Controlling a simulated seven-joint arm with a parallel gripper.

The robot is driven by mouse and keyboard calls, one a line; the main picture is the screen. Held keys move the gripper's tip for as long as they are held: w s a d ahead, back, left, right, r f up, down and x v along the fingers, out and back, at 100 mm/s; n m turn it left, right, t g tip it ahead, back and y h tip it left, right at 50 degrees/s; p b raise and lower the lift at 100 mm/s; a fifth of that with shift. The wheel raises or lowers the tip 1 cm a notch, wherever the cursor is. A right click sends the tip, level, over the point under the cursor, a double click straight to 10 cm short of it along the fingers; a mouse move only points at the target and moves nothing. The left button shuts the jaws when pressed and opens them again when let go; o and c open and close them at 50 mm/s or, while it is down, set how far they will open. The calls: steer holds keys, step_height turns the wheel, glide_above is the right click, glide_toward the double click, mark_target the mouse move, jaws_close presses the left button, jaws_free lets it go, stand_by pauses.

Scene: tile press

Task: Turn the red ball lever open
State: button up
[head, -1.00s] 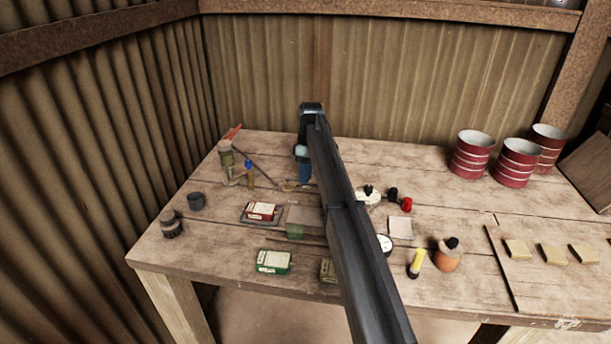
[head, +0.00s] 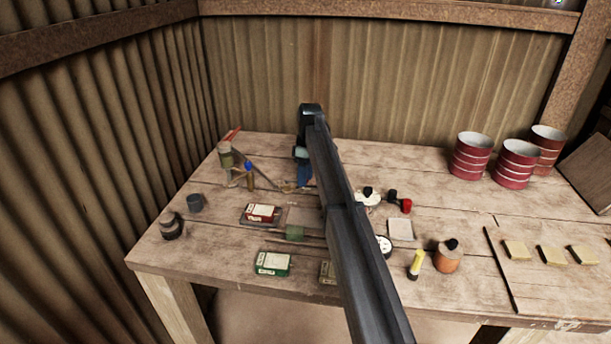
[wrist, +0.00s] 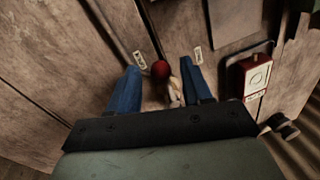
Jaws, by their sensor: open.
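The red ball (wrist: 160,69) of the lever shows in the wrist view between the tips of my two blue fingers, nearer the left finger. A pale, narrow piece (wrist: 175,90) lies just beside it, close to the right finger. My gripper (wrist: 165,63) is open, with bare space on both sides of the ball; I cannot tell whether a finger touches anything. In the head view my gripper (head: 304,176) is low over the back part of the bench, and my arm hides the red ball there.
A red and white tin (head: 262,213) lies left of my arm, and a green tin (head: 273,263) nearer the front. A dark bottle (head: 171,225) and cup (head: 195,203) stand at left. Red drums (head: 471,157) stand at back right. Bare bench lies before the back wall.

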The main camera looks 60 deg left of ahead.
steer(key=shift+r, duration=0.1)
step_height(320, 180, up, 13)
steer(key=w+a, duration=0.1)
steer(key=w, duration=0.1)
steer(key=shift+a+r, duration=0.2)
steer(key=shift+a, duration=0.05)
steer(key=shift+w, duration=0.1)
stand_by(0.4)
